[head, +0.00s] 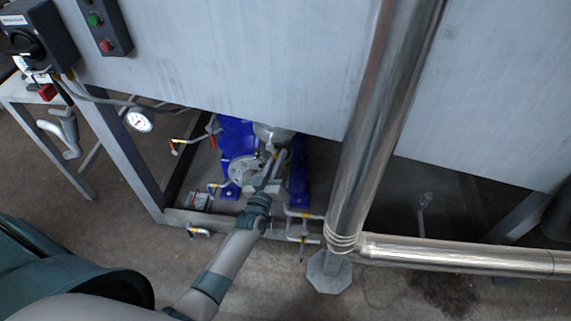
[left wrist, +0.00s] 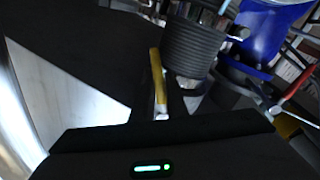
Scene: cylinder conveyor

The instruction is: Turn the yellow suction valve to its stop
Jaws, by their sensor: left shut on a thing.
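In the left wrist view a yellow valve handle (left wrist: 157,76) stands upright in the picture, its lower end at the front of my left gripper (left wrist: 160,112). The gripper is shut on this handle; its fingers are mostly dark and hard to make out. In the head view my left gripper (head: 274,163) reaches in under the grey panel, in front of the blue pump (head: 238,138). The gripper and forearm hide most of the handle there, and I cannot tell its angle from this view. My right gripper is not in view.
A large steel pipe (head: 372,130) comes down right of my arm and bends right near the floor. The grey panel (head: 250,60) hangs above. Other small yellow-handled valves (head: 216,186) and a pressure gauge (head: 139,119) are on the left. Control boxes (head: 104,25) are at upper left.

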